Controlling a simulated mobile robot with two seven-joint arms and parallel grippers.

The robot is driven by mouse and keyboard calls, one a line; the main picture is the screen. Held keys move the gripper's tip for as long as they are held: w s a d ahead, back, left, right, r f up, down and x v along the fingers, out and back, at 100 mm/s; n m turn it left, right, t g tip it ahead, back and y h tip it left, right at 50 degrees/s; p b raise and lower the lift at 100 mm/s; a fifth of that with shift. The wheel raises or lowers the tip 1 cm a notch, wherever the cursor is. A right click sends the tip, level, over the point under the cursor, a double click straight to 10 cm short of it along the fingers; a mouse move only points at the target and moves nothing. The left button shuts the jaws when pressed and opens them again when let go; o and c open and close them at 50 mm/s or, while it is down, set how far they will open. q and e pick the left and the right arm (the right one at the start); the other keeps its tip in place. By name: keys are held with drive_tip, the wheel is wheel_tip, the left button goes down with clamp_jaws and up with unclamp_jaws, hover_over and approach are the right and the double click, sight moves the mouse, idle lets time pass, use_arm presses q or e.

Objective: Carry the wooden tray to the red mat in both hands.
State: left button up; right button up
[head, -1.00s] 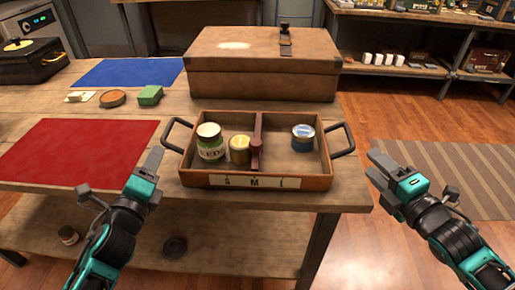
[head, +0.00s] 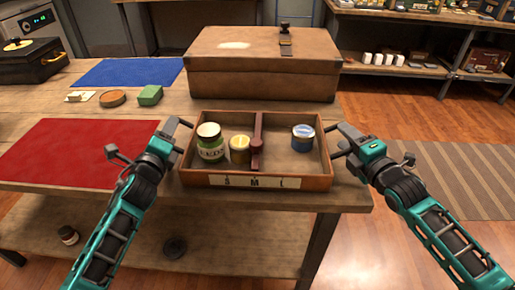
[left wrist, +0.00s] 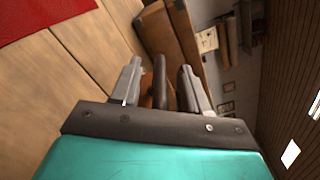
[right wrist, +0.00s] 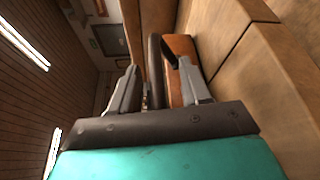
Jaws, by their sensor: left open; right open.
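The wooden tray (head: 210,180) stands on the workbench, to the right of the red mat (head: 75,150). It holds a green jar (head: 210,146), a yellow-brown jar (head: 240,150) and a blue jar (head: 302,138), with a divider between its two halves. My left gripper (head: 180,128) is at the tray's left handle; in the left wrist view the dark handle bar (left wrist: 160,85) stands between its open fingers. My right gripper (head: 338,146) is at the right handle; in the right wrist view that handle bar (right wrist: 154,65) stands between its open fingers.
A large brown case (head: 262,75) stands close behind the tray. The red mat is bare. The bench's front edge is just before the tray.

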use_arm(q)
clamp_jaws()
use_arm(e)
clamp_jaws()
idle(0.4)
use_arm(q)
drive_tip(key=shift+r, duration=0.25)
use_arm(e)
drive_tip(key=shift+r, duration=0.35)
